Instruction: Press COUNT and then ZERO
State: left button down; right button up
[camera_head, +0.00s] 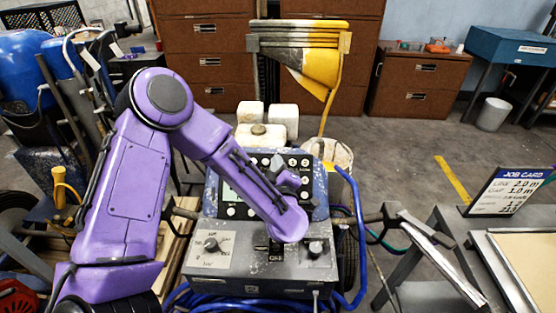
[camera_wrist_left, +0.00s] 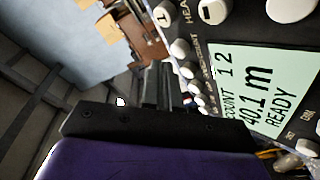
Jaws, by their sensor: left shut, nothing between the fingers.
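The control panel (camera_head: 262,160) of the line striper, dark with pale round buttons, stands upright in the middle of the head view. My left arm crosses in front and hides part of it. Its pale green screen (camera_wrist_left: 255,90) shows in the wrist view and reads COUNT 12, 40.1 m and READY. Several white buttons (camera_wrist_left: 180,48) run beside the screen. I cannot tell which buttons are COUNT and ZERO. My left gripper (camera_wrist_left: 165,85) is shut and empty, close to the panel face near that button row; contact cannot be told. My right gripper is out of view.
Below the panel is a grey box (camera_head: 265,268) with knobs and a switch. Blue hose (camera_head: 355,240) loops at its right. A job card (camera_head: 508,190) stands on the right-hand bench. Drawer cabinets (camera_head: 210,65) line the back; open floor lies at right.

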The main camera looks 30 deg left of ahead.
pick_arm(q)
jog(key=shift+s+d+r+p, duration=0.2)
jog(key=shift+s+r+p, duration=0.05)
jog(key=shift+r+p, duration=0.25)
jog(key=shift+s+d+r+p, duration=0.4)
jog(key=shift+s+r+p, duration=0.15)
jog(key=shift+s+r, duration=0.1)
jog(key=shift+s+d+r+p, duration=0.35)
jog(key=shift+s+r+p, duration=0.15)
jog(key=shift+s+r, duration=0.1)
dwell(3.3)
